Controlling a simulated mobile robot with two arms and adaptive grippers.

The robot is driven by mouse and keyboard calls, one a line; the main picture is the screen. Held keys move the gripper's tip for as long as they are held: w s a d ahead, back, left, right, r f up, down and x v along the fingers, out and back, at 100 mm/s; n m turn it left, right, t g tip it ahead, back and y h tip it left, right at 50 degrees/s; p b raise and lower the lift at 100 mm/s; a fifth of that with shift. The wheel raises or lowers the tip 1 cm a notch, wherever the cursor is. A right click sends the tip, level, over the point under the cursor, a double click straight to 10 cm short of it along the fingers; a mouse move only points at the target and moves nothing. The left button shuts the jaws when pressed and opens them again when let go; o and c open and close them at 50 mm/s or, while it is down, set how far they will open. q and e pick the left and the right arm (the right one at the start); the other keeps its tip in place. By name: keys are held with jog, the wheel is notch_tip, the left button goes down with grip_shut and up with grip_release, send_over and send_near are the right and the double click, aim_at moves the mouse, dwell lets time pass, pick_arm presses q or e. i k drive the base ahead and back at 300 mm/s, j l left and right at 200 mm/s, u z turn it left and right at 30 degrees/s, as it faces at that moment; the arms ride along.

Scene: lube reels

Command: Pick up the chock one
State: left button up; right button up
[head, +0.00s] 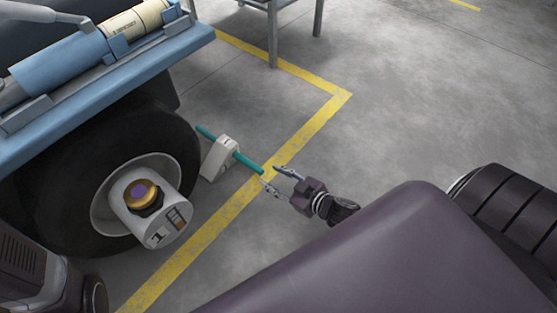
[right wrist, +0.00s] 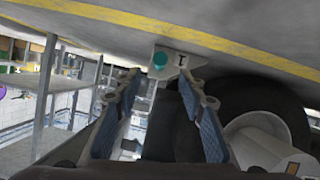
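The chock (head: 219,160) is a pale wedge with a teal handle bar through it, on the floor beside the vehicle's wheel. In the right wrist view the chock (right wrist: 181,62) lies ahead of the fingers, its round teal handle end (right wrist: 160,59) facing the camera, between the fingertips in the picture. My right gripper (head: 270,175) is open, its fingertips close to the near end of the handle. Its two fingers also show in the right wrist view (right wrist: 168,80), with nothing gripped between them. Contact with the handle cannot be told. My left gripper is not in view.
The black tyre (head: 165,135) with a white hub (head: 155,205) stands left of the chock, under a blue vehicle deck (head: 110,85). A yellow floor line (head: 310,130) runs by the chock. A metal-legged stand (head: 272,35) is at the back. Floor to the right is clear.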

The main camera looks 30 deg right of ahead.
aim_at(225, 152)
jog(key=k, duration=1)
